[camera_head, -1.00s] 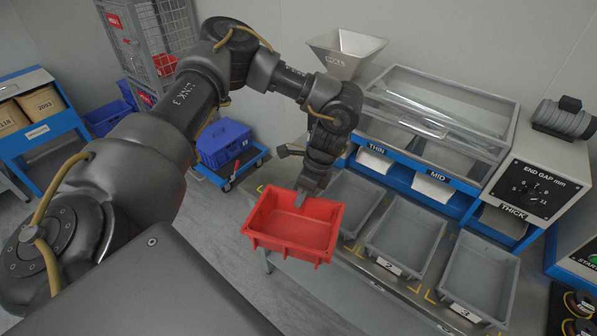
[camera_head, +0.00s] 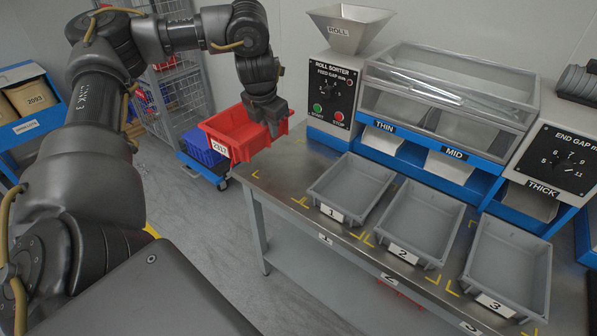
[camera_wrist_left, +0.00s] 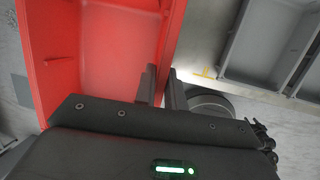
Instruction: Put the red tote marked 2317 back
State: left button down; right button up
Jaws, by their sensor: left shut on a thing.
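The red tote (camera_head: 240,130) is held in the air beyond the far left corner of the steel table, by its right rim. It has a white label (camera_head: 214,146) whose digits are too small to read surely. My left gripper (camera_head: 272,128) is shut on the tote's rim. In the left wrist view, the tote (camera_wrist_left: 115,45) fills the upper left and the gripper fingers (camera_wrist_left: 160,86) close over its wall. The tote looks empty and nearly level. My right gripper is not in view.
Grey bins 1 (camera_head: 352,188), 2 (camera_head: 420,225) and 3 (camera_head: 507,268) stand on the steel table (camera_head: 285,175) before the roll sorter (camera_head: 333,85). A dolly with blue crates (camera_head: 203,150) and a wire cage (camera_head: 180,100) stand behind left. Open floor lies left of the table.

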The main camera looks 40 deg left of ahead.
pick_arm(q)
jog(key=w+d+f+b, duration=0.3)
jog(key=w+d+f, duration=0.5)
jog(key=w+f, duration=0.1)
jog(key=shift+w+d+b, duration=0.25)
jog(key=shift+w+b, duration=0.1)
jog(key=shift+w, duration=0.3)
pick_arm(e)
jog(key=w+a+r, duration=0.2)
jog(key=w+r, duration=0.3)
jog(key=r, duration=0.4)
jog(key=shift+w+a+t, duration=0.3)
pick_arm(q)
jog(key=f, duration=0.2)
jog(key=f+b, duration=0.1)
jog(key=shift+w+d, duration=0.25)
jog(key=shift+d, duration=0.05)
jog(key=shift+a+f, duration=0.1)
jog(key=shift+f, duration=0.45)
jog(key=shift+r, duration=0.1)
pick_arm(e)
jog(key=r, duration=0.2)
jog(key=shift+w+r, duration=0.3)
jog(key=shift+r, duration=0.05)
pick_arm(q)
jog(key=c, duration=1.5)
grip_release()
